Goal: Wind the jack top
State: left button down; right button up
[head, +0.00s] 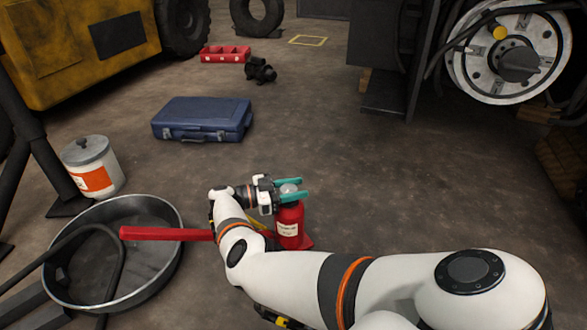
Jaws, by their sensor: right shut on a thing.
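A red bottle jack (290,226) with a white label stands upright on the floor, on a red base. Its pale round top (289,189) sits between the teal fingers of my right gripper (290,189), which is shut on it from the left. A long red handle (165,234) reaches left from beside the jack, and my right arm hides part of it. My left gripper is not in view.
A wide metal drain pan (172,254) lies left, under the handle's end. A white can (97,168) stands behind it. A blue case (204,118) lies farther back. A wheel hub (508,52) is upper right. Floor right of the jack is clear.

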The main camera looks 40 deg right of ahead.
jog(key=shift+s+d+r+m+g+y+b, duration=0.15)
jog(key=shift+m+g+y+b, duration=0.25)
jog(key=shift+m+g+b, duration=0.2)
jog(key=shift+d+r+m+g+y+b, duration=0.1)
jog(key=shift+r+m+g+y+b, duration=0.05)
jog(key=shift+m+g+y+b, duration=0.4)
jog(key=o, duration=1)
jog(key=shift+s, duration=0.1)
jog(key=shift+a, duration=0.1)
